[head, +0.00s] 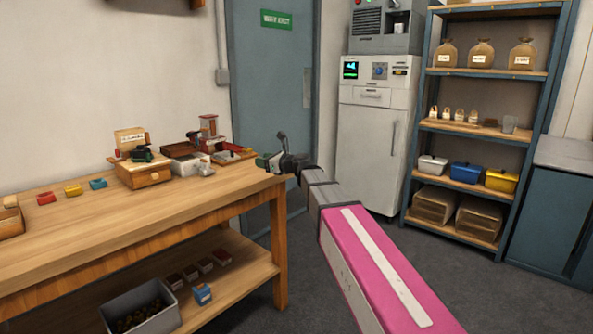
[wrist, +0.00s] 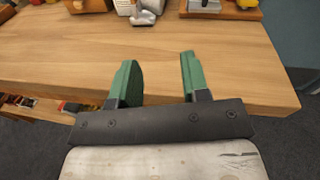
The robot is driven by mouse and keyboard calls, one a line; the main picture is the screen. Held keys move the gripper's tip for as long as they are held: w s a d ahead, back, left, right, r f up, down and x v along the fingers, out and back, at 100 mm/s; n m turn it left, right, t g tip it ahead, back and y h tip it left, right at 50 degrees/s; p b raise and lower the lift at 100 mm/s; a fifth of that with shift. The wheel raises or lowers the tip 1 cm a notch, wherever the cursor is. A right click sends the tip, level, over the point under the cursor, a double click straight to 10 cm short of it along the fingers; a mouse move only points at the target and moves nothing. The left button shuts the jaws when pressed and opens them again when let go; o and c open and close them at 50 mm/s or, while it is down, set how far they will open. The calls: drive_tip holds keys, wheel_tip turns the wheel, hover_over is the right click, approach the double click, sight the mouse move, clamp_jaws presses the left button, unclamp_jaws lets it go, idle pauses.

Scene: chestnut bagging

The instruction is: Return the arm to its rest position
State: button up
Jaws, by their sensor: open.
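My arm reaches from the lower right of the head view toward the right end of the wooden workbench (head: 110,222). My gripper (head: 268,160) is at the bench's right corner, small and partly hidden by my own wrist in that view. In the wrist view my gripper (wrist: 157,72) shows two green fingers set well apart with nothing between them. Bare tabletop (wrist: 225,50) of the bench shows behind and between the fingers. I cannot tell how far the fingertips are above it.
Small red, yellow and blue items lie at left. A grey bin (head: 140,310) sits on the lower shelf. A shelving rack (head: 480,130) and white cabinet (head: 378,145) stand behind; floor between is clear.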

drive_tip(key=s+d+f+n+g+h, duration=0.2)
drive_tip(key=s+d+f+n, duration=0.25)
drive_tip(key=f, duration=0.35)
drive_tip(key=s+d+f+n+g+h, duration=0.1)
drive_tip(key=s+d+f+n+h, duration=0.15)
drive_tip(key=d+f+n, duration=0.4)
drive_tip(key=s+d+f+n+g+h, duration=0.1)
drive_tip(key=s+d+f+g+h, duration=0.2)
drive_tip(key=f, duration=0.7)
drive_tip(key=s+d+f+n+g+h, duration=0.3)
drive_tip(key=s+d+f+n+h, duration=0.3)
drive_tip(key=s+d+f+n, duration=0.4)
drive_tip(key=s+d+f, duration=0.4)
drive_tip(key=s+d, duration=0.2)
drive_tip(key=shift+n, duration=0.3)
drive_tip(key=shift+d+h, duration=0.1)
drive_tip(key=shift+h, duration=0.15)
